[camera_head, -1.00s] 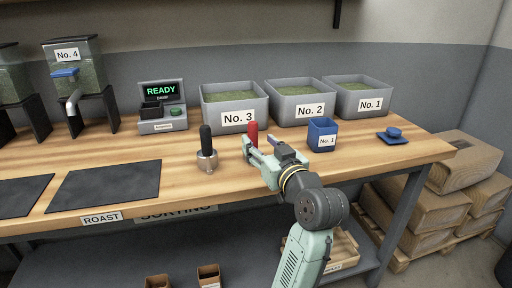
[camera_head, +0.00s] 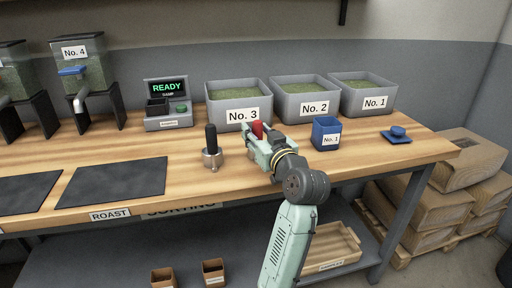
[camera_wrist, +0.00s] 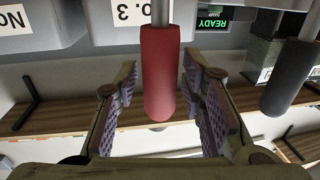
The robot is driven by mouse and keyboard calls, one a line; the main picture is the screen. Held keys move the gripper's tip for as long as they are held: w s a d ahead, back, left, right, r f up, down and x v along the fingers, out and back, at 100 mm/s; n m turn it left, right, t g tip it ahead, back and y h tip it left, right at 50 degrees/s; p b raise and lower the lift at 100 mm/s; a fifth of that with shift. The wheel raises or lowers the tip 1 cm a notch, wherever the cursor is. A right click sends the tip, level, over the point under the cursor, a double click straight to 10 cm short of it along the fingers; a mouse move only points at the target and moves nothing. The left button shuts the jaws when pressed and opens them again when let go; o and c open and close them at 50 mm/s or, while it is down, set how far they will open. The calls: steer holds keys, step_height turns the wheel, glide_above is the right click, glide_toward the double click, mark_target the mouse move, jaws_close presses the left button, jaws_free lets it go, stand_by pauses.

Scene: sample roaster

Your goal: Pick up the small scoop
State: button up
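A scoop with an upright red handle (camera_head: 257,130) stands on the bench in front of bin No. 3. Its lower part is hidden behind my gripper (camera_head: 259,143) in the head view. In the wrist view the red handle (camera_wrist: 160,75) sits between the two fingers of my gripper (camera_wrist: 160,100), with a gap on each side. The gripper is open. A second scoop with a black handle and a metal cup (camera_head: 212,160) stands to the left; its handle (camera_wrist: 291,77) shows at the right of the wrist view. I cannot tell which is the small one.
Grey bins No. 3 (camera_head: 241,117), No. 2 (camera_head: 314,108) and No. 1 (camera_head: 374,103) line the back. A blue cup (camera_head: 326,139) stands right of my gripper. A scale reading READY (camera_head: 167,124) stands back left. A dark mat (camera_head: 112,182) lies at the front left.

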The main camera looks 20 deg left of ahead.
mark_target(258, 121)
jaws_close()
steer(key=shift+r, duration=0.15)
stand_by(0.4)
steer(key=shift+r, duration=0.55)
step_height(258, 121, up, 2)
steer(key=shift+d+r+b, duration=0.1)
steer(key=shift+b, duration=0.25)
steer(key=s+d+b, duration=0.2)
steer(key=s+b, duration=0.1)
steer(key=s, duration=0.4)
steer(key=s+d+r+b, duration=0.1)
steer(key=s+d+b, duration=0.2)
steer(key=s, duration=0.5)
steer(key=shift+s+r, duration=0.15)
steer(key=shift+r, duration=0.05)
